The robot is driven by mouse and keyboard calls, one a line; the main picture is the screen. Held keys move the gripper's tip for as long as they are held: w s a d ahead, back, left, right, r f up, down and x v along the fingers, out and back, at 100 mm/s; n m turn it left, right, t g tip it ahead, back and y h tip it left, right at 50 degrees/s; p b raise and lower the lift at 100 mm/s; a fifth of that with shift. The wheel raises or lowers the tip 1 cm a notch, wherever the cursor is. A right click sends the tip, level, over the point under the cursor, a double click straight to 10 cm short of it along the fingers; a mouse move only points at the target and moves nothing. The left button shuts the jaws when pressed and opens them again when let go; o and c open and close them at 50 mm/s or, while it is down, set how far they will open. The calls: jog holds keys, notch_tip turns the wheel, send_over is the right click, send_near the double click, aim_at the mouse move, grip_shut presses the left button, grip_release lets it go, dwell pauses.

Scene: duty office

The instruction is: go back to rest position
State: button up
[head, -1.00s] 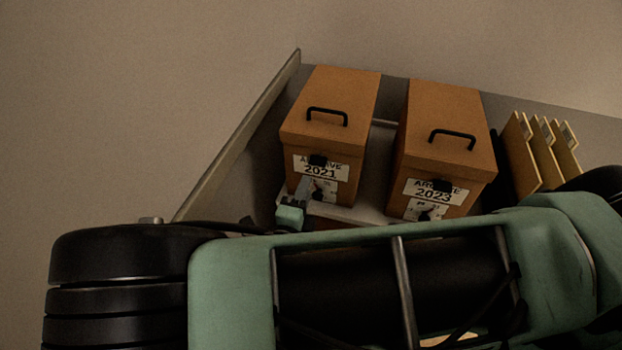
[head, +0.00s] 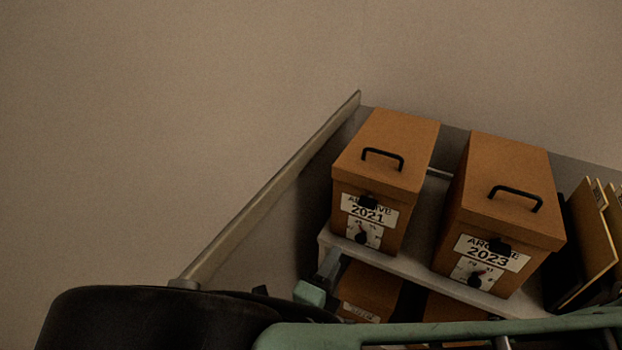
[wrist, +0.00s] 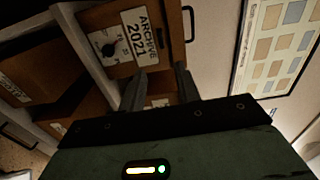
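My gripper (wrist: 160,82) shows in the wrist view with its two dark fingers apart and nothing between them. Beyond the fingertips is the orange box labelled ARCHIVE 2021 (wrist: 164,55). In the head view, part of my gripper (head: 322,270) shows below and left of the ARCHIVE 2021 box (head: 385,153), near the shelf's front left corner. My green and black arm covers the bottom of the head view and hides most of the lower shelf.
The ARCHIVE 2023 box (head: 505,190) stands right of the 2021 box on the grey shelf (head: 415,268). Yellow folders (head: 585,240) stand farther right. More orange boxes (head: 370,290) sit below. A framed chart (wrist: 285,45) hangs on the wall. Bare wall fills the left.

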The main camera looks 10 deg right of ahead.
jog(key=s+d+r+m+g+y, duration=0.1)
jog(key=s+d+r+m+g, duration=0.25)
jog(key=m+g, duration=0.45)
jog(key=s+d+r+m+g, duration=0.25)
jog(key=s+m+g, duration=0.2)
jog(key=m, duration=0.65)
jog(key=s+a+r+m+g+y, duration=0.1)
jog(key=s+r+m+y, duration=0.3)
jog(key=r+m+y, duration=0.6)
jog(key=shift+r+m+g, duration=0.55)
jog(key=shift+r+m, duration=0.55)
jog(key=shift+m, duration=4.1)
jog(key=shift+a, duration=0.1)
jog(key=shift+c, duration=0.2)
